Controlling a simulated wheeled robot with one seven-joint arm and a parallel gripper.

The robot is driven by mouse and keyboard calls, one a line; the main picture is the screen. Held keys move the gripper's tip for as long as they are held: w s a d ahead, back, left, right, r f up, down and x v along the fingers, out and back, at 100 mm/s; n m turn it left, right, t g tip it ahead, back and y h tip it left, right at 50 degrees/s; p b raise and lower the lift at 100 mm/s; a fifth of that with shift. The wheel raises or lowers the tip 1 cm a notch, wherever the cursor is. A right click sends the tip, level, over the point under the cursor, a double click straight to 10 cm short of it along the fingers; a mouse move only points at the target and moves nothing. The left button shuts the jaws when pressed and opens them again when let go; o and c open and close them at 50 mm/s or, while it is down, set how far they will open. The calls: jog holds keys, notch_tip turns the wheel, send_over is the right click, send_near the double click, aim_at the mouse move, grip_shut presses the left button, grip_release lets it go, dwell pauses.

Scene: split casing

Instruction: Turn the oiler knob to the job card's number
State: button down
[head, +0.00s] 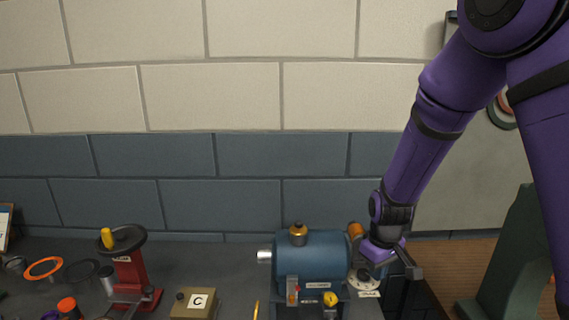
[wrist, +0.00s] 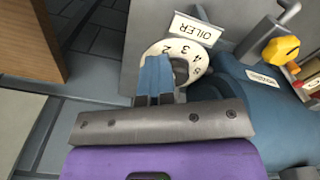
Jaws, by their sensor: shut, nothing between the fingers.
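The oiler dial (wrist: 194,58) is a white round plate with black numbers, among them 2, 3, 4 and 5. A tilted white OILER label (wrist: 195,29) stands beside it. A dark grey knob (wrist: 181,72) shows partly at the dial's middle; my fingers hide the rest. My gripper (wrist: 155,78) is shut, its blue-padded fingers together in front of the dial, and I cannot tell whether they touch the knob. In the head view the dial (head: 362,286) lies just right of the blue casing, below my gripper (head: 377,268). No readable job card number shows.
The blue casing (head: 315,254) stands close beside the dial, with a yellow knob (head: 330,299) on its front. A framed card (head: 5,222) is cut off at the left edge.

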aim_at(369, 292)
jog(key=shift+s+a+f+g, duration=0.3)
jog(key=shift+s+a+f, duration=0.3)
jog(key=shift+s, duration=0.2)
jog(key=shift+s+a, duration=0.15)
jog(key=shift+a, duration=0.45)
jog(key=shift+s+d, duration=0.1)
jog(key=shift+s, duration=0.2)
jog(key=shift+w+a+r, duration=0.1)
jog(key=shift+a+r, duration=0.1)
jog(key=shift+r, duration=0.35)
jog(key=shift+w+d+r, duration=0.1)
jog(key=shift+d+r, duration=0.05)
jog(key=shift+r, duration=1.15)
jog(key=shift+w+d+r, duration=0.1)
jog(key=shift+d+r, duration=0.05)
jog(key=shift+r, duration=1.1)
jog(key=shift+w, duration=0.1)
jog(key=shift+w+d+r, duration=0.2)
jog(key=shift+w+d, duration=0.3)
jog(key=shift+d, duration=0.05)
jog(key=shift+w+d+r, duration=0.2)
jog(key=shift+w+d, duration=0.25)
jog(key=shift+d, duration=0.05)
